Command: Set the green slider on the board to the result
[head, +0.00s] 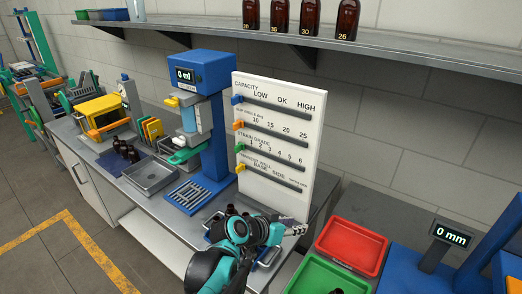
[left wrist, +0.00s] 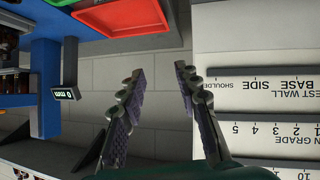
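The white board (head: 310,135) stands upright on the bench with several labelled slots, marked capacity, a numbered row, strain grade and thinnest wall. In the left wrist view the gripper (left wrist: 160,78) is open and empty, with the board (left wrist: 225,60) upside down at the right. My right gripper is not in view.
A blue press (head: 203,130) stands left of the board. A red bin (head: 352,246) and a green bin (head: 322,278) lie to the right. A display (head: 450,234) reads 0 mm. Amber bottles (head: 311,18) stand on the shelf (head: 420,58) above. Blue (head: 238,99) and orange (head: 238,125) sliders sit higher.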

